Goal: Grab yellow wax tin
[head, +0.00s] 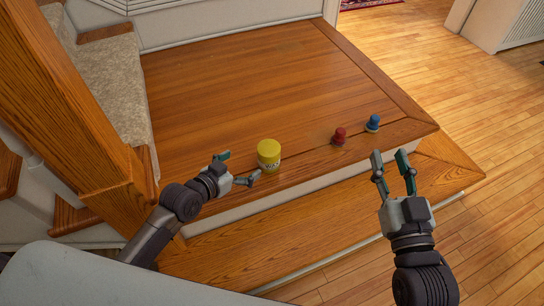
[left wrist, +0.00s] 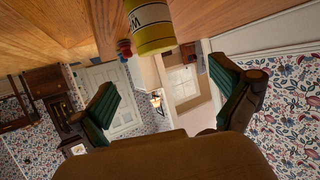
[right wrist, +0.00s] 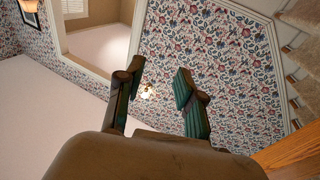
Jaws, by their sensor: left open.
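The yellow wax tin (head: 269,154) stands upright on the wooden landing, near its front edge, with a white label reading WAX. My left gripper (head: 238,168) is open and empty just left of the tin, with its fingers pointing toward it. In the left wrist view the tin (left wrist: 151,28) appears at the top, ahead of and between the open fingers (left wrist: 172,100), not touching them. My right gripper (head: 391,160) is open and empty, in front of the landing's right edge. In the right wrist view its fingers (right wrist: 157,95) are apart with nothing between them.
A red knobbed piece (head: 339,136) and a blue one (head: 373,123) stand on the landing (head: 230,80) right of the tin. A wooden post (head: 75,100) and carpeted stairs (head: 105,80) are on the left. A lower step (head: 300,235) runs along the front. The landing behind the tin is clear.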

